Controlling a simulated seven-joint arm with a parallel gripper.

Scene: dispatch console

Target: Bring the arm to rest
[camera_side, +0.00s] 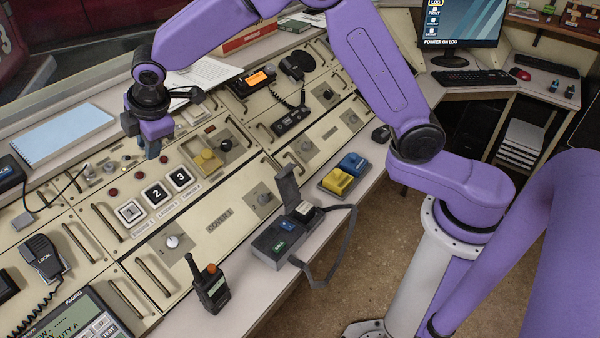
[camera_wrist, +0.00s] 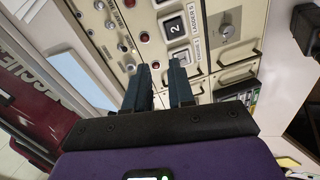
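My purple arm reaches over the sloped cream console (camera_side: 225,228) from the right. My gripper (camera_side: 152,154) points down above the console's button area, just behind the numbered square buttons. In the wrist view, my gripper (camera_wrist: 160,66) has its two dark fingers apart, with console surface showing between them and nothing held. The button marked 2 (camera_side: 157,193) lies in front of the fingers in the side view; it also shows in the wrist view (camera_wrist: 174,27). The fingertips look apart from the panel, but the exact gap is hard to tell.
A blue-white notepad (camera_side: 63,133) lies left of my gripper. A walkie-talkie (camera_side: 211,288) stands at the front edge, near a dark box with a strap (camera_side: 279,243). Yellow and blue blocks (camera_side: 345,175) sit at the right edge. A monitor (camera_side: 458,25) stands at back right.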

